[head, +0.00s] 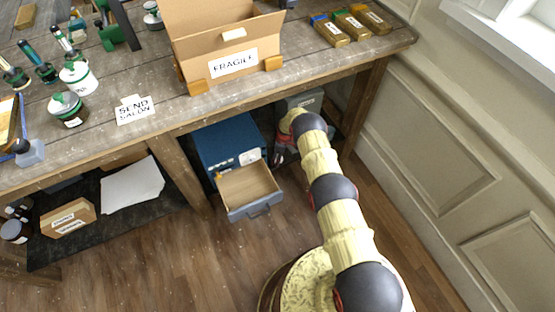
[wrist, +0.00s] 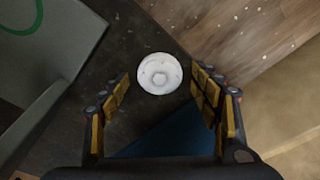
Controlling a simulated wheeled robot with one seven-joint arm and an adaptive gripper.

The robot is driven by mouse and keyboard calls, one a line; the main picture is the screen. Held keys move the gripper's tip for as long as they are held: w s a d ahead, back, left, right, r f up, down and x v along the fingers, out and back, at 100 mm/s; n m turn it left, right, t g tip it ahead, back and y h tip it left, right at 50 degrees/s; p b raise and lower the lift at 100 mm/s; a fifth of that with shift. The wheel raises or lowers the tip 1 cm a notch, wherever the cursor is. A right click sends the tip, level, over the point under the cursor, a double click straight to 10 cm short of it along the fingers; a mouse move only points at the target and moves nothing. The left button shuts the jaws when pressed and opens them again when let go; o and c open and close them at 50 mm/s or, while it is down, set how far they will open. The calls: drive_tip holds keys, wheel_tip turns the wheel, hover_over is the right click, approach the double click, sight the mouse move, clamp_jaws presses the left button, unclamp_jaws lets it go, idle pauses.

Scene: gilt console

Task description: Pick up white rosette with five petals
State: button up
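A round white rosette (wrist: 160,73) lies on a dark surface in the wrist view, with a raised ring and a small centre. Its petals are too small to count. My gripper (wrist: 160,82) is open, its two yellow-padded fingers apart on the left and right of the rosette, with a visible gap on each side. I cannot tell the height of the fingertips above the surface. In the head view my gripper (head: 283,150) is under the workbench, beside the blue cabinet and mostly hidden by my arm. The rosette does not show there.
The panelled wall (head: 440,130) is to the right.

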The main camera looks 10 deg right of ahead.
drive_tip(key=c, duration=1)
drive_tip(key=shift+c, duration=0.5)
